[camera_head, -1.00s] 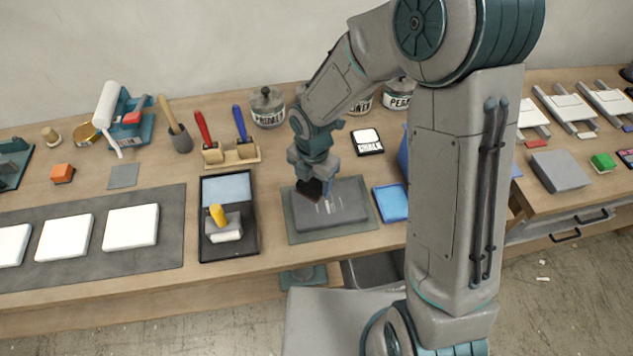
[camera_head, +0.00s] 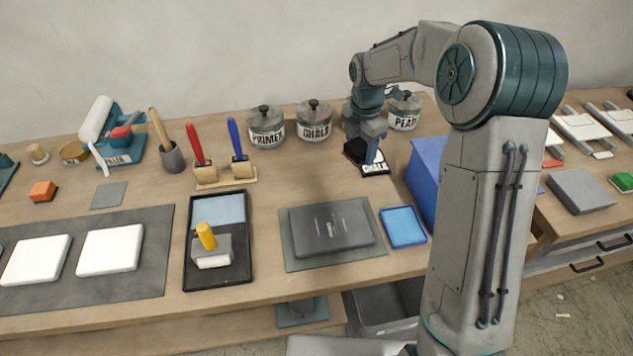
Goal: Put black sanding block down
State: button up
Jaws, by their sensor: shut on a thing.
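My gripper (camera_head: 368,152) is shut on the black sanding block (camera_head: 354,151). The block is small and dark and is partly hidden by the gripper fingers. It is at the back of the bench, beside and partly in front of a black-framed label card (camera_head: 376,170), below the lidded jars. I cannot tell whether the block touches the bench or the card. A dark grey slab (camera_head: 331,228) with pale marks lies on a grey-green mat (camera_head: 292,264) in front of the gripper.
A blue box (camera_head: 424,175) and blue tray (camera_head: 403,227) are at the right. A black roller tray (camera_head: 190,255) is left of the slab. Bare bench lies behind the slab.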

jog(key=p, duration=0.3)
send_over(316, 175)
notch_tip(316, 175, down, 7)
jog(key=shift+s+d+r, duration=0.1)
jog(key=shift+r, duration=0.1)
jog(key=shift+f, duration=0.15)
jog(key=shift+f+p, duration=0.55)
jog(key=shift+f, duration=1.4)
jog(key=shift+f, duration=0.2)
jog(key=o, duration=1)
jog(key=shift+r, duration=0.15)
